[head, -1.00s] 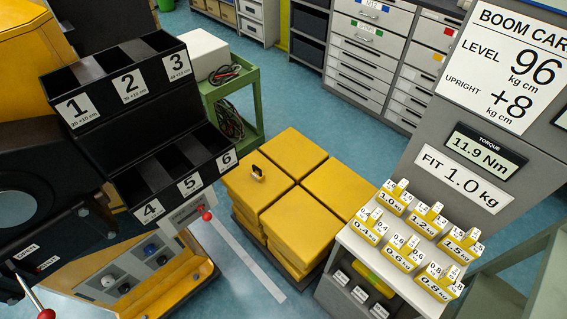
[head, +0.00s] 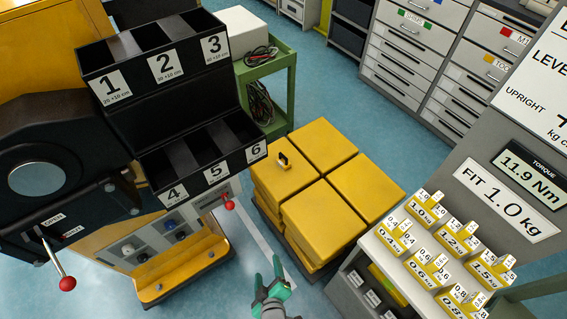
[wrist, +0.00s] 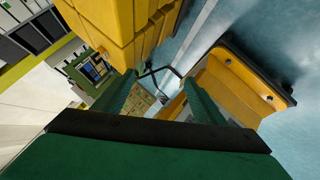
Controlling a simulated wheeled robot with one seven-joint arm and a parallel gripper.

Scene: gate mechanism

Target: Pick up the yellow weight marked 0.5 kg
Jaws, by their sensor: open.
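No weight with a readable 0.5 kg mark shows. Yellow weights stand in two rows on the shelf at the right, reading 1.0, 1.2 and 1.5 kg behind and 0.4 (head: 394,238), 0.6 (head: 427,267) and 0.8 kg (head: 459,302) in front. My gripper (head: 279,272) is open and empty, low in front of the stack. Its green fingers also show in the wrist view (wrist: 160,98), apart, with nothing between them.
A black rack with bins numbered 1 to 6 (head: 190,100) stands at the left, with a red-knobbed lever (head: 67,283) below it. A green cart (head: 268,85) is behind. The grey console reading FIT 1.0 kg (head: 505,198) rises behind the weights. Blue floor lies between.

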